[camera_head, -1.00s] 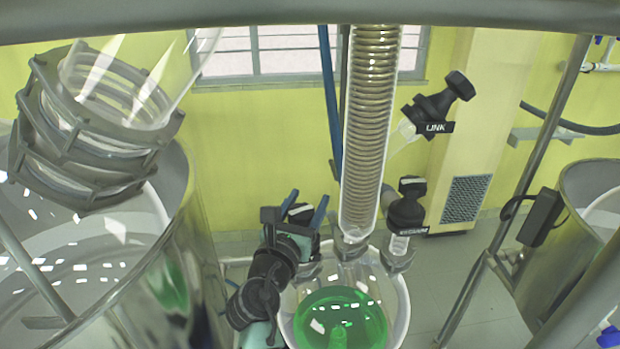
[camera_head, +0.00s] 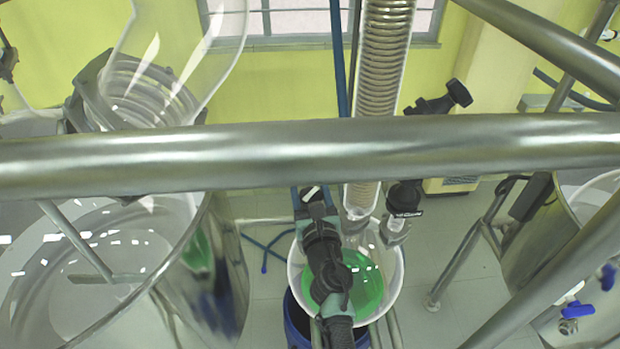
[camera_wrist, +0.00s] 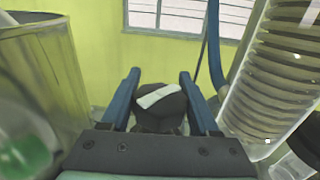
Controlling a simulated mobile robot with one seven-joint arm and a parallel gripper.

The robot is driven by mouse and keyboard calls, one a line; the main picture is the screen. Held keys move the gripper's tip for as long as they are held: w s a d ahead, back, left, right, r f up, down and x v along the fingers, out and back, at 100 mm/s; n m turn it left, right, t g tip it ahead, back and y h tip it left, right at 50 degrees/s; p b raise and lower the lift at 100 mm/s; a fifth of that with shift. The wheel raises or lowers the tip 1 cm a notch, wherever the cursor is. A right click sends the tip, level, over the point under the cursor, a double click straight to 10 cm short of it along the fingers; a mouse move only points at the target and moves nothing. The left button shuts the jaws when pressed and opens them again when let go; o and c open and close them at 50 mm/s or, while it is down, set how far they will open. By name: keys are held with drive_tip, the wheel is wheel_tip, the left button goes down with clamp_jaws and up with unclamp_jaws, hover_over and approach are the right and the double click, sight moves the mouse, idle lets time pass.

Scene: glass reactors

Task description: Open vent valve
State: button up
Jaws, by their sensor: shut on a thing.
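A black valve knob with a blank-looking white label (camera_wrist: 160,100) sits between the two blue fingers of my gripper (camera_wrist: 163,98) in the wrist view. My gripper is shut on this knob; I cannot read a name on it. In the head view my gripper (camera_head: 312,192) is above the glass vessel with green liquid (camera_head: 365,285), left of the coiled condenser (camera_head: 380,70). My dark wrist hides most of the knob and its stem there. Another black valve with a label (camera_head: 405,197) stands right of the condenser.
A thick metal rail (camera_head: 300,155) crosses the head view in front of the vessel. A large steel reactor (camera_head: 225,270) stands at left, and another (camera_head: 530,235) at right. A further black valve (camera_head: 440,98) shows behind the rail. A blue hose (camera_wrist: 214,45) runs beside the condenser.

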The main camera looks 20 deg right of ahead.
drive_tip(key=shift+a+n+y+p, duration=0.15)
drive_tip(key=shift+n+y+p, duration=0.5)
drive_tip(key=shift+n+y, duration=0.6)
drive_tip(key=y, duration=0.1)
drive_tip(key=n+y+b, duration=0.1)
drive_tip(key=y, duration=0.1)
drive_tip(key=n+y+b, duration=0.1)
drive_tip(key=shift+a+f+y, duration=0.3)
drive_tip(key=shift+y, duration=0.05)
drive_tip(key=n+y+b, duration=0.1)
drive_tip(key=y+b, duration=0.1)
drive_tip(key=n+g+y+b, duration=0.1)
drive_tip(key=n+b, duration=0.1)
drive_tip(key=b, duration=0.1)
drive_tip(key=shift+s+a+f+y+b, duration=0.1)
drive_tip(key=shift+s+a+y+b, duration=0.05)
drive_tip(key=shift+a+y+b, duration=0.2)
drive_tip(key=y+b, duration=0.1)
drive_tip(key=n+g+y+b, duration=0.1)
drive_tip(key=b, duration=0.1)
drive_tip(key=shift+s+a+r+g, duration=0.1)
drive_tip(key=shift+a+r+g, duration=0.1)
drive_tip(key=shift+a+g, duration=0.1)
drive_tip(key=shift+n+y+b, duration=0.25)
drive_tip(key=shift+b, duration=0.05)
drive_tip(key=shift+r, duration=0.2)
drive_tip(key=shift+a, duration=0.1)
drive_tip(key=o, duration=1.1)
